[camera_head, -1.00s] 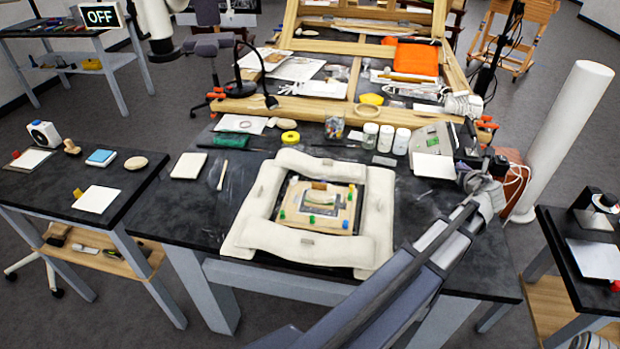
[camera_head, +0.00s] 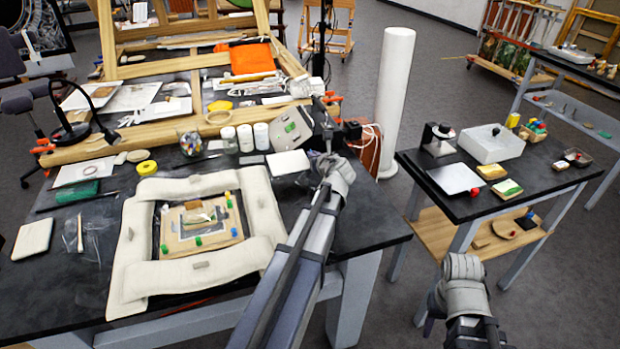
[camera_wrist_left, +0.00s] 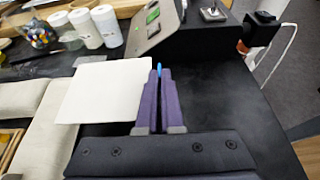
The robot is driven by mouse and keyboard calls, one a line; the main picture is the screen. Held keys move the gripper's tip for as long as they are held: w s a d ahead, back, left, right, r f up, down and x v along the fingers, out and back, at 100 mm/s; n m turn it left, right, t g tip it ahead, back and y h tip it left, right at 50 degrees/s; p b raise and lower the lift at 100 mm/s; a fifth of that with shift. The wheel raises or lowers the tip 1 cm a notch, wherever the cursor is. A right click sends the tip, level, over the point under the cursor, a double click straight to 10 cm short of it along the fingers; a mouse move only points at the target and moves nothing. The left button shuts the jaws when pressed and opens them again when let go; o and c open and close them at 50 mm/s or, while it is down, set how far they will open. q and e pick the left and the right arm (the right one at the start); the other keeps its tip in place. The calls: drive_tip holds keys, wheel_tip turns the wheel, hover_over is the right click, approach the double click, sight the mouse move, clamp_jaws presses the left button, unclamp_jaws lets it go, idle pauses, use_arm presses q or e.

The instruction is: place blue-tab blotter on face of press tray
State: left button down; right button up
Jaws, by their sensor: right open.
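My left gripper (camera_head: 322,158) is over the right back part of the main table. In the left wrist view its fingers (camera_wrist_left: 158,90) are shut, with a bit of blue tab (camera_wrist_left: 159,67) at their tips. The white blotter (camera_wrist_left: 105,92) extends left from the fingers; in the head view it (camera_head: 287,162) lies level in front of a tilted grey stand. I cannot tell for sure which object is the press tray; a flat pale plate (camera_head: 454,178) lies on the right table. My right gripper (camera_head: 474,333) is open at the lower right, beside that table.
A padded frame (camera_head: 140,245) surrounds a wooden board (camera_head: 205,239) with coloured clips. Several jars (camera_head: 245,138) stand behind. The right table (camera_head: 533,178) also holds a white box (camera_head: 491,143), a black-and-white device (camera_head: 438,139) and small pads. A white column (camera_head: 394,100) rises between the tables.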

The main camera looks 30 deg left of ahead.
sight(314, 177)
use_arm(q)
drive_tip(key=shift+f+b, duration=2.3)
drive_tip(key=shift+f, duration=0.6)
use_arm(e)
drive_tip(key=shift+f, duration=2.95)
use_arm(q)
drive_tip(key=shift+f, duration=0.15)
drive_tip(key=c, duration=1.1)
unclamp_jaws()
use_arm(e)
drive_tip(key=shift+f, duration=0.1)
use_arm(q)
drive_tip(key=shift+r, duration=0.35)
drive_tip(key=p+v, duration=0.4)
drive_tip(key=v, duration=0.6)
drive_tip(key=shift+s+d+r, duration=0.1)
drive_tip(key=shift+s+d, duration=0.1)
drive_tip(key=shift+o, duration=0.5)
drive_tip(key=shift+s+d+r+p, duration=0.2)
drive_tip(key=shift+s+d+p, duration=0.2)
drive_tip(key=shift+d, duration=0.1)
use_arm(e)
drive_tip(key=shift+r, duration=2.45)
